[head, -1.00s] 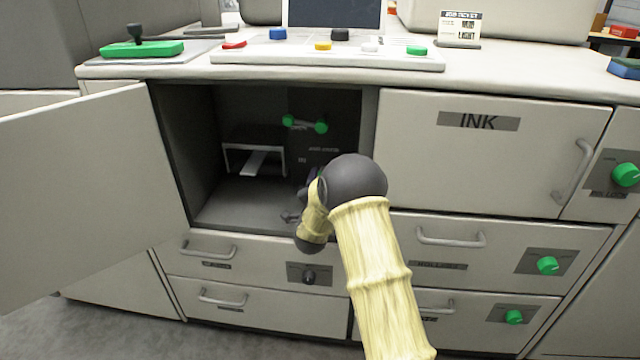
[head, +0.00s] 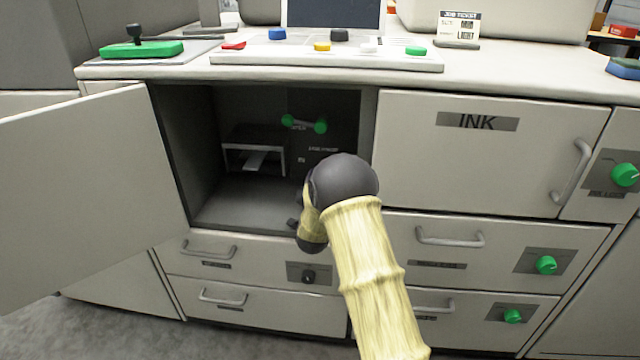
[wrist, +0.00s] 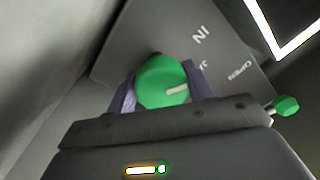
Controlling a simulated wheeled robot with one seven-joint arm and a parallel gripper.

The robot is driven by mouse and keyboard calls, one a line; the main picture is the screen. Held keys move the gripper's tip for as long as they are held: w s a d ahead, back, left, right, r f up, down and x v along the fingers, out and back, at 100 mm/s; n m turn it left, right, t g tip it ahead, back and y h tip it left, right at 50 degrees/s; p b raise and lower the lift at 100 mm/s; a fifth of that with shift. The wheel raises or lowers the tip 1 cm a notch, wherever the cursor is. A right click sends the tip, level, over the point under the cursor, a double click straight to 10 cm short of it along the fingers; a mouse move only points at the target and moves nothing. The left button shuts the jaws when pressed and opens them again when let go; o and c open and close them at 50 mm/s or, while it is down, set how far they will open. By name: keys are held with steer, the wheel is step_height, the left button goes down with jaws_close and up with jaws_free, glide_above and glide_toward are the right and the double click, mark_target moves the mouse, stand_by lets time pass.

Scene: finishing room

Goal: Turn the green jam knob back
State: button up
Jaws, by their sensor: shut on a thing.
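The green jam knob (wrist: 160,82) shows in the wrist view, round with a pale pointer mark, in front of a grey plate (wrist: 195,45) with lettering, "IN" and "OPEN" among it. My gripper (wrist: 162,90) has one purple finger on each side of the knob and is shut on it. In the head view my arm reaches into the open compartment (head: 245,212), and my forearm and wrist hide the knob and fingers there.
A green-ended lever (head: 304,124) is inside the compartment; one green end also shows in the wrist view (wrist: 286,106). A pale bracket (head: 253,153) stands inside at the left. The open door (head: 80,190) swings out left. The INK door (head: 480,155) is shut.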

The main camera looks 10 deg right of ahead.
steer(key=o, duration=1)
steer(key=shift+c, duration=0.2)
steer(key=p+v, duration=0.2)
steer(key=v, duration=1.5)
steer(key=shift+s, duration=0.25)
steer(key=s+d+r+n+g+y, duration=0.1)
steer(key=s+d+n+g+y, duration=0.15)
steer(key=s+n+g, duration=0.5)
steer(key=s+d+r+n+g+y, duration=0.1)
steer(key=s+d+n+g+y, duration=0.15)
steer(key=s+g, duration=0.9)
steer(key=s+r+t+p, duration=0.1)
steer(key=s+r+p, duration=0.1)
steer(key=r+p, duration=1.5)
steer(key=s+r+t+p, duration=0.2)
steer(key=r+p, duration=1.6)
steer(key=shift+r+n+t+p, duration=0.25)
steer(key=shift+n+t+p, duration=0.05)
steer(key=shift+n+p, duration=0.1)
